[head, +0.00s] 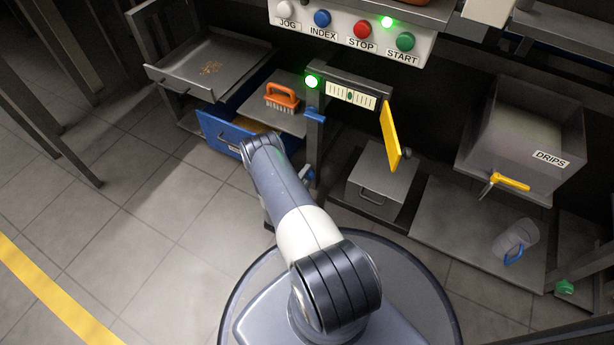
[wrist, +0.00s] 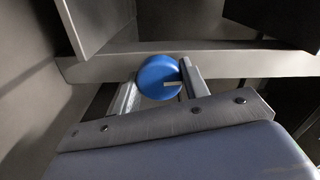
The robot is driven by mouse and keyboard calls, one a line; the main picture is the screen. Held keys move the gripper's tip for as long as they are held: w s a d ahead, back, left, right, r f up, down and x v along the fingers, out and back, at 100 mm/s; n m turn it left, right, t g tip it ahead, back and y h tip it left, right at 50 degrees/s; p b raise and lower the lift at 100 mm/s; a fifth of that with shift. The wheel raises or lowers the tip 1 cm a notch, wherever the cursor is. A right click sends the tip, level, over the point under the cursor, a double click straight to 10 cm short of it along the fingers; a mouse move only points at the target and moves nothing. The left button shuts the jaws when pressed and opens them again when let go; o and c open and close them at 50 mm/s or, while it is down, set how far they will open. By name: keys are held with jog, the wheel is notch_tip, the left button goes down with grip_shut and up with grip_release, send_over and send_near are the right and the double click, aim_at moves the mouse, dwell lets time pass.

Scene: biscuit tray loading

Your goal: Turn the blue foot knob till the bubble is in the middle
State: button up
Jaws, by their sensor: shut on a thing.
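The blue foot knob (wrist: 158,78) is in the middle of the wrist view, below a grey beam, with a pale mark on its face. My gripper (wrist: 160,84) is shut on it, one finger on each side. In the head view my arm hides the gripper; a small blue part (head: 308,174) shows just right of the arm, and I cannot tell if it is the same knob. The level gauge (head: 336,91) is a pale ticked strip on the machine frame. Its dark green bubble (head: 349,96) sits at or very near the middle.
A green lamp (head: 312,81) glows left of the gauge. A yellow flap (head: 390,136) hangs to its right. A blue drawer (head: 222,133) stands open left of my arm. An orange brush (head: 281,97) lies on a shelf.

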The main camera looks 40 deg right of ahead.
jog(key=shift+n, duration=0.7)
jog(key=o, duration=1)
jog(key=shift+a, duration=0.1)
jog(key=p+v, duration=0.3)
jog(key=v, duration=0.7)
jog(key=shift+s+a, duration=0.2)
jog(key=shift+a, duration=0.1)
jog(key=shift+d+f, duration=0.1)
jog(key=b+x, duration=0.3)
jog(key=x, duration=0.7)
jog(key=shift+w+d, duration=0.2)
jog(key=shift+d, duration=0.15)
jog(key=shift+a, duration=0.1)
